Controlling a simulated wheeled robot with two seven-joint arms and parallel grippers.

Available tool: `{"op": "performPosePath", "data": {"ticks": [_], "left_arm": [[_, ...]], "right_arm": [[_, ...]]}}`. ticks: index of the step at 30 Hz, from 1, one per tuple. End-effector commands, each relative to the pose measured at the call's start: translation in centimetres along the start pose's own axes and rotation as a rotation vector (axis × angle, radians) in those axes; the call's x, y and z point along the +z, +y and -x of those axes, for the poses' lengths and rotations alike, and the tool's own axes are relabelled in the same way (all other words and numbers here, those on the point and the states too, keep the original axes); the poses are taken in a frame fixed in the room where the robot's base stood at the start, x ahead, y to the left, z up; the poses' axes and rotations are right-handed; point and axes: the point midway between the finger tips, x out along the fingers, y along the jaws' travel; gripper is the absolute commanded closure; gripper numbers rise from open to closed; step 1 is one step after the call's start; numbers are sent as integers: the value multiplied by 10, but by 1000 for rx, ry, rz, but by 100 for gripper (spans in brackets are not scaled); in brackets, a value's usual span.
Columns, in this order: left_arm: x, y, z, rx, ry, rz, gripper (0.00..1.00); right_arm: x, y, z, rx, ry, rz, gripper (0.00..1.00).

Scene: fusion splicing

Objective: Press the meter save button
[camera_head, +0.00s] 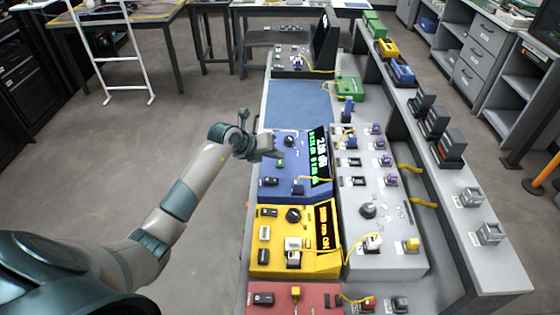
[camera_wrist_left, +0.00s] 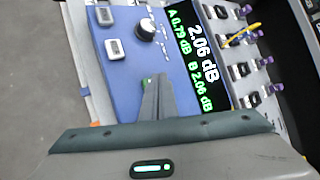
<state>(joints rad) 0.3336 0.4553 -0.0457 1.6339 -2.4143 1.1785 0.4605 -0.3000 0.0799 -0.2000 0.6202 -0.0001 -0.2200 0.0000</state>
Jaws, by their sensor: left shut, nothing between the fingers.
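In the left wrist view the display (camera_wrist_left: 203,55) reads 2.06 dB in white, with green lines below. My left gripper (camera_head: 272,153) is shut and empty over the meter's upper left part. In the left wrist view its fingers (camera_wrist_left: 153,98) point at the meter panel, and a small green button (camera_wrist_left: 147,82) shows at their tips. I cannot tell whether they touch it. A black knob (camera_wrist_left: 145,30) and two grey buttons (camera_wrist_left: 115,49) (camera_wrist_left: 105,16) show beyond. No save label is readable.
A yellow device (camera_head: 265,262) and a red one (camera_head: 318,301) stand nearer on the bench. A grey panel (camera_head: 385,215) with purple connectors and yellow cables is right of the meter. A blue mat (camera_head: 300,103) lies clear beyond it.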

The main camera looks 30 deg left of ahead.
Motion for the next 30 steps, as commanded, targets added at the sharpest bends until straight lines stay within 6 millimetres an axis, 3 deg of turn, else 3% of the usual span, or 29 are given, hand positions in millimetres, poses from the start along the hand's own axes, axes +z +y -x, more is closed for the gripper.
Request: {"op": "performPosePath", "data": {"ticks": [11, 30], "left_arm": [[2, -1, 2, 0, -1, 0, 100], [26, -25, 35, -1, -1, 0, 100]], "right_arm": [[0, 0, 2, 0, 0, 0, 69], [-4, 0, 39, 0, 0, 0, 69]]}}
